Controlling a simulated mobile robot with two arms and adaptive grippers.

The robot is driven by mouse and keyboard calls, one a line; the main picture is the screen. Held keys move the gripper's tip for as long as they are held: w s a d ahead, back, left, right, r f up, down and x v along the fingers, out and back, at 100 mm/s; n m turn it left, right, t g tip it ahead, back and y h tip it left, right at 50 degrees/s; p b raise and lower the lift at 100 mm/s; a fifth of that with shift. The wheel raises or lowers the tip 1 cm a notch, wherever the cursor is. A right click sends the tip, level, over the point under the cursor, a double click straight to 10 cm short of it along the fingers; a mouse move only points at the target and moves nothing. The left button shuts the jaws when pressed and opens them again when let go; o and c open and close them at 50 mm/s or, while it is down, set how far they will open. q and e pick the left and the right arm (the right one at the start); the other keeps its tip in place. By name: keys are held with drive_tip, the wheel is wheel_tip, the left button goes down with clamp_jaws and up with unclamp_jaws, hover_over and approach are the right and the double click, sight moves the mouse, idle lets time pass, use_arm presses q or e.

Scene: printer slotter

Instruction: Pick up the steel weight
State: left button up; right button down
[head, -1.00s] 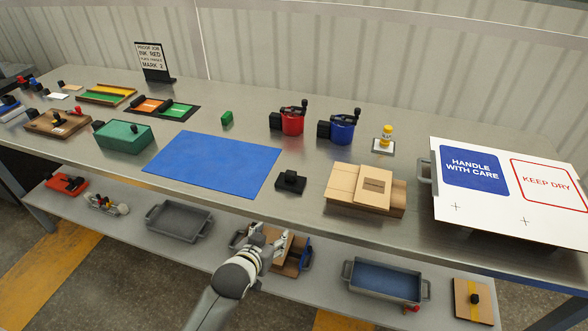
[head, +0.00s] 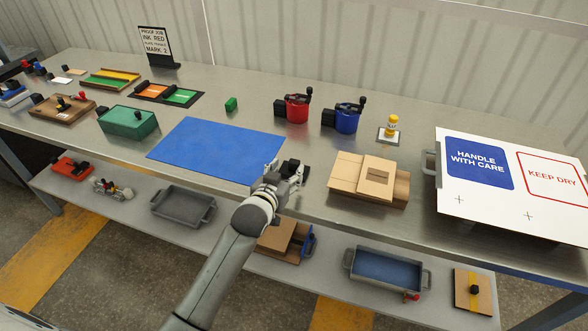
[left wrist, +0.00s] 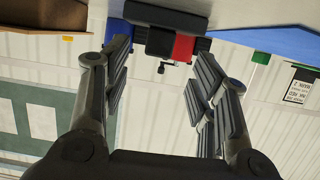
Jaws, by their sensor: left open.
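The steel weight, a small dark block with a knob on top (head: 304,173), sits on the table just right of the blue mat. In the head view my left gripper (head: 284,174) partly hides it. In the left wrist view, which is upside down, the weight (left wrist: 168,15) shows at the top, ahead of and between the fingertips. My left gripper (left wrist: 162,52) is open, with nothing between its fingers. I cannot tell the exact gap to the weight. My right gripper is not in view.
The blue mat (head: 205,150) lies left of the weight. The table's front edge is close below the gripper. A lower shelf holds trays (head: 385,268).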

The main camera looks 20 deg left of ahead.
sight(294, 161)
use_arm(q)
drive_tip(key=shift+r+p+x, duration=0.15)
drive_tip(key=shift+p+x, duration=0.05)
drive_tip(key=shift+x, duration=0.95)
drive_tip(key=shift+r+p+x, duration=0.1)
drive_tip(key=shift+p+x, duration=0.05)
drive_tip(key=shift+x, duration=0.95)
drive_tip(key=shift+w+d, duration=0.1)
drive_tip(key=shift+r, duration=0.1)
clamp_jaws()
